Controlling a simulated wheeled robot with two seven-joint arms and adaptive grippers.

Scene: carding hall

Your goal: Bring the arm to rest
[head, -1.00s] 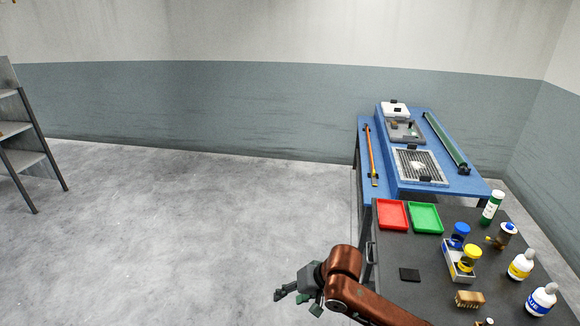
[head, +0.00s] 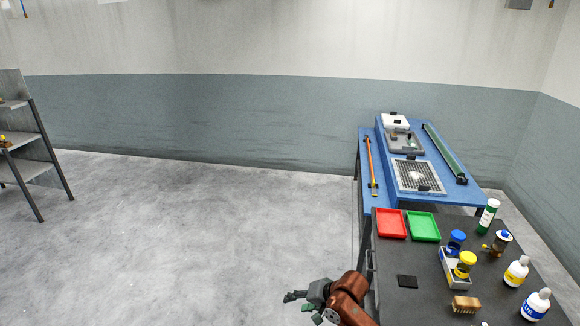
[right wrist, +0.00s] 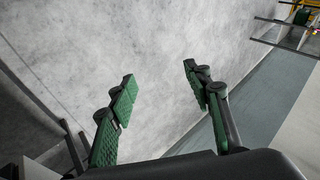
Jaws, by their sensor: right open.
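My right gripper (head: 297,304) is at the lower middle of the head view, on the end of my red-brown arm. It is left of the dark table, over the bare floor. In the right wrist view the two green-padded fingers (right wrist: 158,90) stand wide apart with only floor between them. The gripper is open and holds nothing. My left gripper does not show.
The dark table (head: 420,285) carries a red tray (head: 391,223), a green tray (head: 423,227), blue- and yellow-lidded jars, bottles and a brush (head: 465,304). A blue bench (head: 368,150) stands behind. Shelves (head: 30,168) stand far left. The floor between is clear.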

